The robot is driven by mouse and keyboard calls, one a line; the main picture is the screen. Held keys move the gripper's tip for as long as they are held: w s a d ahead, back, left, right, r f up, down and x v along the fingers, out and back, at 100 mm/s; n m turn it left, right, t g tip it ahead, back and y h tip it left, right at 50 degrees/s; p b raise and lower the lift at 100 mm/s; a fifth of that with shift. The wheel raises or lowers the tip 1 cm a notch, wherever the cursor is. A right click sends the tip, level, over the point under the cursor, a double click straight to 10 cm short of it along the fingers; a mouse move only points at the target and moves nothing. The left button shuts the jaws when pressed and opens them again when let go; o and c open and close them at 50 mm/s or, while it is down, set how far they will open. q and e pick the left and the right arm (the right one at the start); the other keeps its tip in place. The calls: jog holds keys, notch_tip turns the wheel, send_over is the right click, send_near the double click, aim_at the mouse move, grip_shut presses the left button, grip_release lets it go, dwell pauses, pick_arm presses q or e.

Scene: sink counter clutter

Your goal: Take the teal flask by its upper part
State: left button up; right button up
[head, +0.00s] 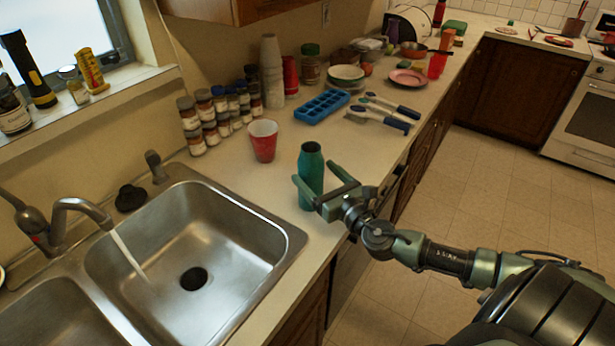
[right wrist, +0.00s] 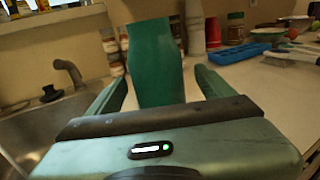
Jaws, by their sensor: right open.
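The teal flask (head: 311,168) stands upright on the counter near its front edge, just right of the sink. My right gripper (head: 314,180) is open, with its two fingers reaching toward the flask. In the right wrist view the flask (right wrist: 156,62) rises between the open fingers (right wrist: 165,88), one on each side. I cannot tell whether either finger touches it. The flask's lower part is hidden behind the gripper in the right wrist view. My left gripper is not in view.
A red cup (head: 263,141) stands behind and left of the flask. The metal sink (head: 190,255) lies to the left. A blue ice tray (head: 321,106), blue-handled utensils (head: 380,113) and several spice jars (head: 193,127) are farther back. The counter around the flask is clear.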

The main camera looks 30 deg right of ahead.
jog(key=shift+w+r, duration=0.1)
jog(key=shift+w, duration=0.5)
jog(key=w, duration=0.1)
jog(key=w+p, duration=0.1)
jog(key=w, duration=0.2)
jog(key=shift+w+f+p, duration=0.3)
jog(key=shift+w+f, duration=0.05)
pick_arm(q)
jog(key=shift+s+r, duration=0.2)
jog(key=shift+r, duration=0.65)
pick_arm(e)
jog(key=c, duration=1.6)
jog(key=shift+r, duration=0.1)
